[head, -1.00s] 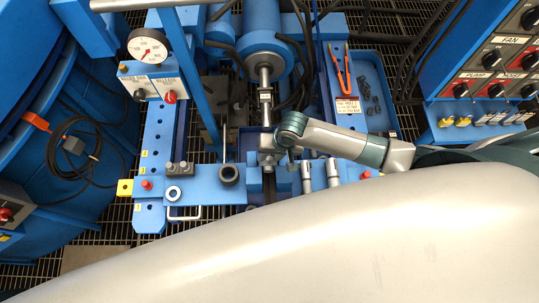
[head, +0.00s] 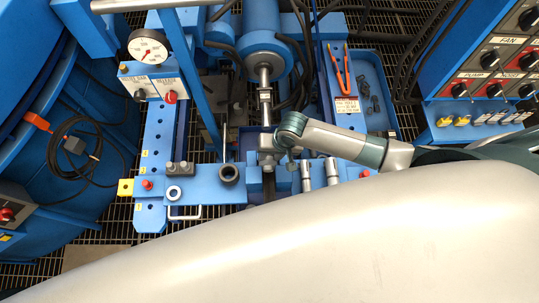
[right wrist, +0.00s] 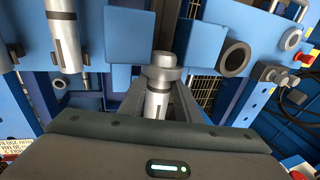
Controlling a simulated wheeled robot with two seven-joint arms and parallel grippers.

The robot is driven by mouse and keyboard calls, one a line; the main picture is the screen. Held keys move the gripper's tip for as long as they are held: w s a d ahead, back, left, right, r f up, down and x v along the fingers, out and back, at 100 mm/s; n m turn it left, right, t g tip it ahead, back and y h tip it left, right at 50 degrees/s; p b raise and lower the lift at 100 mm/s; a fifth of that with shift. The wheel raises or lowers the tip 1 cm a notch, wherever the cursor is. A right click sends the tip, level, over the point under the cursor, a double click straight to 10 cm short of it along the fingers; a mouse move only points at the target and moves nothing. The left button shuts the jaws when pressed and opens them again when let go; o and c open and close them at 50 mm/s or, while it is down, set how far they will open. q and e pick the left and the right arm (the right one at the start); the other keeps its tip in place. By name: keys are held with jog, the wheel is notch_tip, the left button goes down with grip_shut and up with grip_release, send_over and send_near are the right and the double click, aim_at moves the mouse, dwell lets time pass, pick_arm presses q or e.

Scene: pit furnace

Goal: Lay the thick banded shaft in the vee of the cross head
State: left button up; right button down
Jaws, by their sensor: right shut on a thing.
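My right gripper (head: 270,157) reaches in from the right over the blue front beam. In the right wrist view, the gripper (right wrist: 160,98) is shut on a thick grey shaft (right wrist: 160,75) with a wide collar and a dark band, which I take as the thick banded shaft. The shaft stands between the two dark fingers; its lower part is hidden by the gripper body. In the head view the gripper mostly hides it. The metal ram rod (head: 265,78) ends just beyond the gripper; I cannot make out the cross head's vee. My left gripper is not in view.
Two other metal shafts (head: 306,176) (head: 332,171) stand in the blue beam (head: 205,185) right of the gripper. A dark ring (head: 229,173) sits left of it. A gauge (head: 147,47) stands far left.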

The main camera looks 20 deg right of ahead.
jog(key=shift+f, duration=0.25)
dwell(0.5)
jog(key=c, duration=1.2)
grip_release()
jog(key=shift+s+f, duration=0.1)
jog(key=shift+f, duration=0.1)
jog(key=b+v, duration=0.1)
jog(key=v, duration=1.6)
jog(key=shift+r, duration=0.35)
jog(key=shift+a, duration=0.1)
